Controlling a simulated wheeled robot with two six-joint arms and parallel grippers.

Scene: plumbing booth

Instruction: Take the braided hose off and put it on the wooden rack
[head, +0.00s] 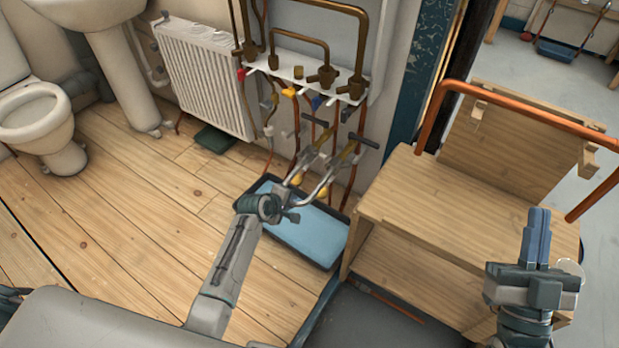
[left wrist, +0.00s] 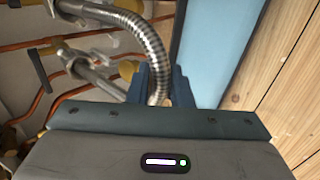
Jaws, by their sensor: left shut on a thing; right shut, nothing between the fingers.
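The silver braided hose (left wrist: 150,42) curves through the left wrist view from the upper left down between my left gripper's fingers (left wrist: 162,88). My left gripper is shut on it. In the head view, my left gripper (head: 288,207) is at the lower end of the silver tubes below the pipe manifold, above the tray. The hose's upper end runs toward fittings at the edge of the left wrist view; whether it is still joined there cannot be told. The wooden rack (head: 430,205) stands on the right. My right gripper (head: 538,235) is shut and empty in front of it.
A dark tray with a blue inside (head: 295,235) lies on the floor under the pipes. The brass pipe manifold (head: 310,75) and radiator (head: 205,80) are on the wall. The rack's top is bare.

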